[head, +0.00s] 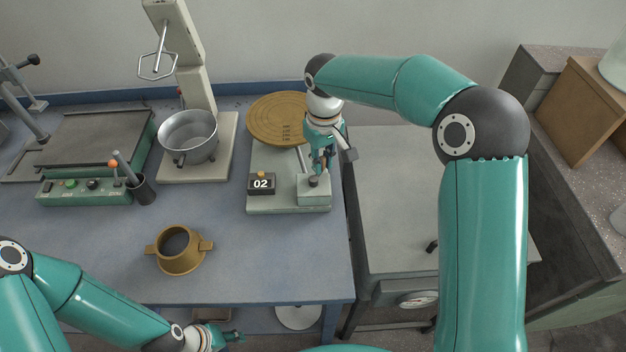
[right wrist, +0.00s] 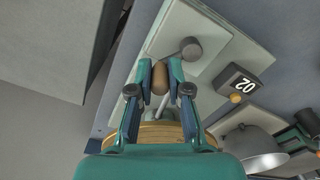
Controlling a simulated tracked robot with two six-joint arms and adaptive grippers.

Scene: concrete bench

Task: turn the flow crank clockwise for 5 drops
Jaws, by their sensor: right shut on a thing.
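The flow table has a round brass top (head: 278,118) and a pale base plate (head: 270,206). A black counter (head: 261,183) on the plate reads 02, and it also shows in the right wrist view (right wrist: 236,84). The crank's grey hub (right wrist: 191,49) sits on a small block (head: 316,192) at the plate's right front. My right gripper (right wrist: 160,75) is shut on the crank's brown handle (right wrist: 160,82), which lies between its fingertips. In the head view my right gripper (head: 320,164) is just behind the hub. My left gripper (head: 234,337) is low at the bench's front edge, too small to judge.
A brass cone mould (head: 181,263) stands on the blue bench (head: 90,240). A mixer with a steel bowl (head: 188,138) stands left of the flow table. A control box (head: 80,188) and dark cup (head: 140,189) are further left. A grey cabinet (head: 395,200) is at right.

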